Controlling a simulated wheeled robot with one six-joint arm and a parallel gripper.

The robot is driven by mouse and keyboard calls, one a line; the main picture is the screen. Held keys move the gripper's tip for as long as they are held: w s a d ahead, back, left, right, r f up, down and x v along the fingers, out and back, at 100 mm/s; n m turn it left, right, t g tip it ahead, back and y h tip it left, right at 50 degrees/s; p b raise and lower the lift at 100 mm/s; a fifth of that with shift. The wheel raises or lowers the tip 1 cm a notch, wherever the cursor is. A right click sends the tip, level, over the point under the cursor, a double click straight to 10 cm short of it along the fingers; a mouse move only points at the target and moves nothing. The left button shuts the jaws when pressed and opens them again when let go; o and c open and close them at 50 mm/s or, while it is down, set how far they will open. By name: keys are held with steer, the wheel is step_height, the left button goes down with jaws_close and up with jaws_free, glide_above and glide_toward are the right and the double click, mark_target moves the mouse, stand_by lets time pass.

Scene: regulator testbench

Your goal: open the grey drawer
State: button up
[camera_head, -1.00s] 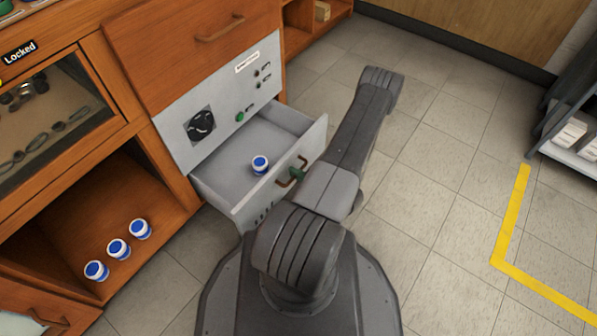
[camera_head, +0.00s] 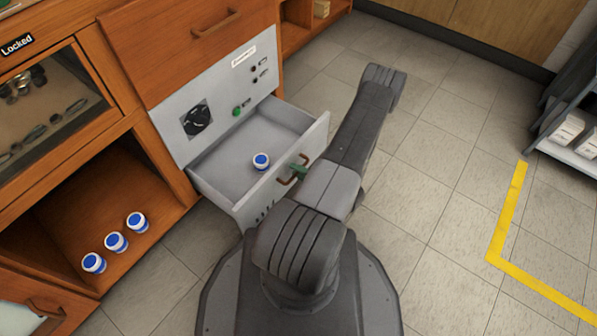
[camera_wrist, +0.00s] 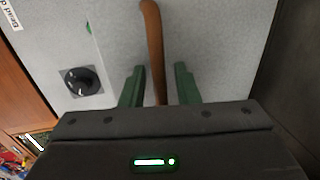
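The grey drawer (camera_head: 238,208) stands pulled well out of the grey panel, with a blue-and-white jar (camera_head: 261,162) inside. Its brown handle (camera_head: 286,181) is on the front face. My gripper (camera_head: 299,169) is at this handle, partly hidden by my arm. In the wrist view, the handle (camera_wrist: 152,40) runs between the green fingers of my gripper (camera_wrist: 159,85). The fingers are apart, one on each side, with a visible gap to the handle on the right.
The grey panel above the drawer has a black dial (camera_head: 196,119) and a green button (camera_head: 237,112). Several blue-and-white jars (camera_head: 116,242) stand in the open wooden compartment at left. Tiled floor (camera_head: 440,200) is clear at right, with a yellow line (camera_head: 508,215) and a shelf beyond.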

steer(key=p+v, duration=0.3)
steer(key=v, duration=1.1)
steer(key=shift+a, duration=0.2)
stand_by(0.5)
steer(key=shift+b+x, duration=1.45)
steer(key=shift+x, duration=5.2)
steer(key=shift+f, duration=0.1)
